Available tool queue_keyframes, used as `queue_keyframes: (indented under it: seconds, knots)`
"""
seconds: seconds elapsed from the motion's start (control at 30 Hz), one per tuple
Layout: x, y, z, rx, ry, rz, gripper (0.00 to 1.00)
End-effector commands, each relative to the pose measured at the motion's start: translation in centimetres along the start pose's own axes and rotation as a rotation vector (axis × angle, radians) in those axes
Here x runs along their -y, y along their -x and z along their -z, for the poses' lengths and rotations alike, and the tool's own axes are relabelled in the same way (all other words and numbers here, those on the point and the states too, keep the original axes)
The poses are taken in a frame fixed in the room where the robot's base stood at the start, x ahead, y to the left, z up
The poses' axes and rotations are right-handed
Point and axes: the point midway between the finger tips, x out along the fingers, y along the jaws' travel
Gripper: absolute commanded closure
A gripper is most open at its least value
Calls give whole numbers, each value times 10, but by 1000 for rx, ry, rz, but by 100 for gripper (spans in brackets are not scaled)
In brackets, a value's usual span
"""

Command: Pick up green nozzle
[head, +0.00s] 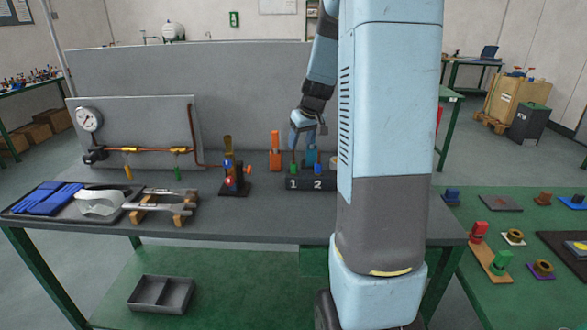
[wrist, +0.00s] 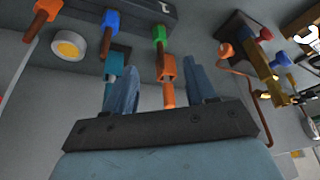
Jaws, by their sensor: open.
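The green nozzle (head: 293,169) stands in the dark numbered block (head: 305,185) on the bench, at the place marked 1. In the wrist view the green nozzle (wrist: 159,34) has a brown stem and lies beyond the fingertips, roughly in line with the gap. My gripper (wrist: 163,72) is open with nothing held between its fingers. In the head view my gripper (head: 304,142) is above and behind the block, apart from the green nozzle. My own arm column hides the block's right end.
A blue nozzle (head: 318,169) stands beside the green one at 2. An orange upright piece (head: 274,152) and a teal one (wrist: 115,63) stand close to my fingers. A valve stand (head: 235,180) is to the left. A grey panel (head: 190,60) rises behind.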

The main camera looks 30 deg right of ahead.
Motion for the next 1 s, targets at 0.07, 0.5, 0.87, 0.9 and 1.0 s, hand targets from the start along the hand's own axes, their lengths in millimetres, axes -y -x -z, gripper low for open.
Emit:
queue_keyframes:
  seconds: [0.07,0.5,0.87,0.9,1.0]
  knots:
    - [0,-16,-1,5,0,2,44]
    - [1,-66,0,1,0,1,44]
    - [-1,-102,6,4,0,2,44]
    - [-1,-106,6,3,0,2,44]
    - [-1,-114,6,2,0,1,44]
